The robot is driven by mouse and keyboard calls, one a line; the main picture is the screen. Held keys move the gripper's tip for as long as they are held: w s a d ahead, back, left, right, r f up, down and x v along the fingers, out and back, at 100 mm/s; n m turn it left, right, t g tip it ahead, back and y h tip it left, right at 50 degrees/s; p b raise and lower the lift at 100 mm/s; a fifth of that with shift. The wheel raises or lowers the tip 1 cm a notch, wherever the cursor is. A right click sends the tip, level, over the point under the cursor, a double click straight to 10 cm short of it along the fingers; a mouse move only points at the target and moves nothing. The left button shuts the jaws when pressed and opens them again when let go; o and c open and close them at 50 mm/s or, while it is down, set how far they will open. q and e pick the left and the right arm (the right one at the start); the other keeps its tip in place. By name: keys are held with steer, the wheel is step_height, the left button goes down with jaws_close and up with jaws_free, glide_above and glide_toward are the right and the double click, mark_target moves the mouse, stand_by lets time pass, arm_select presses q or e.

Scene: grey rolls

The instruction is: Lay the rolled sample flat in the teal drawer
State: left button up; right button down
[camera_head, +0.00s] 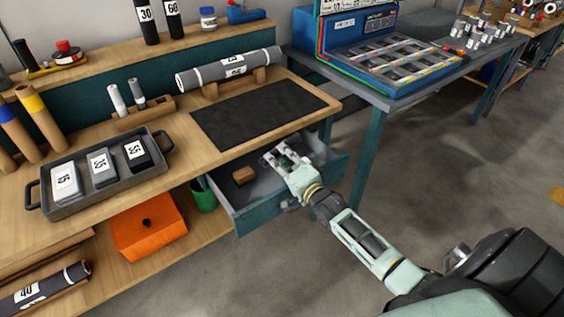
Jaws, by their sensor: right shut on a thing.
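The teal drawer (262,217) stands open below the workbench top, in the middle of the head view. My right gripper (274,157) is over the drawer's inside, toward its right part, shut on a small pale and grey piece. That piece looks like the rolled sample, but the fingers hide most of it, so its tilt and any contact with the drawer floor cannot be told. A small brown block (243,175) lies in the drawer, left of the gripper. My left gripper is not in view.
A black mat (258,113) lies on the bench above the drawer. A large grey roll (228,68) rests on wooden cradles behind it. Two small rolls stand in a wooden holder (144,112). A grey tray (104,193) holds labelled packs. An orange box (148,228) and green cup (204,196) are below.

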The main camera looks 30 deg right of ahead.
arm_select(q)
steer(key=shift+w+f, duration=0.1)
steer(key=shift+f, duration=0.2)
arm_select(e)
steer(key=shift+g, duration=0.9)
steer(key=s+f, duration=0.1)
steer(key=f, duration=0.4)
steer(key=s+f, duration=0.1)
steer(key=f, duration=0.2)
steer(key=shift+s+a+f, duration=0.15)
steer(key=shift+s+a, duration=0.15)
steer(key=c, duration=1.6)
jaws_free()
steer(key=shift+c, duration=0.2)
steer(key=shift+o, duration=1.3)
steer(key=shift+s, duration=0.15)
steer(key=shift+t, duration=0.8)
steer(key=s+r, duration=0.2)
steer(key=s, duration=0.1)
steer(key=s+r, duration=0.5)
steer(key=s, duration=0.1)
steer(key=shift+s+d+r, duration=0.2)
steer(key=shift+d+r, duration=0.1)
steer(key=shift+r, duration=0.1)
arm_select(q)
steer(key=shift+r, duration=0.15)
arm_select(e)
steer(key=shift+d+r, duration=0.2)
